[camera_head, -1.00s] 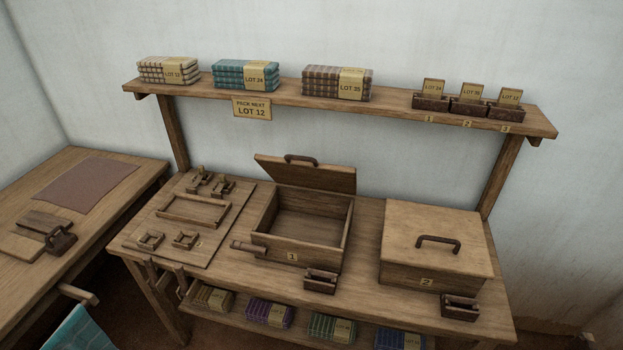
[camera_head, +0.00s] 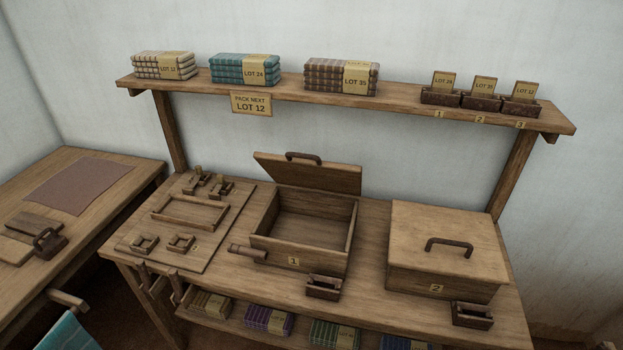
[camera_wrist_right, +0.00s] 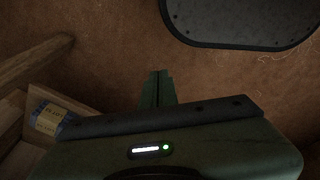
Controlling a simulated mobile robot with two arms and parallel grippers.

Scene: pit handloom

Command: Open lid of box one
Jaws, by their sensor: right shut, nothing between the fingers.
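Box one (camera_head: 325,262), a wooden box labelled 1, stands on the bench in the head view. Its lid (camera_head: 315,176) is swung up and leans back at the rear, with a dark handle (camera_head: 304,157) on its top edge. The inside of the box is visible and looks empty. In the right wrist view my right gripper (camera_wrist_right: 161,76) is shut and empty, pointing over the brown floor, away from the box. My left gripper is in neither view.
Box two (camera_head: 445,249) stands closed to the right. Small wooden holders (camera_head: 323,287) sit in front of the boxes. A board with fittings (camera_head: 190,214) lies left. The shelf (camera_head: 400,100) above holds cloth stacks and lot cards. More bundles (camera_head: 268,318) lie under the bench.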

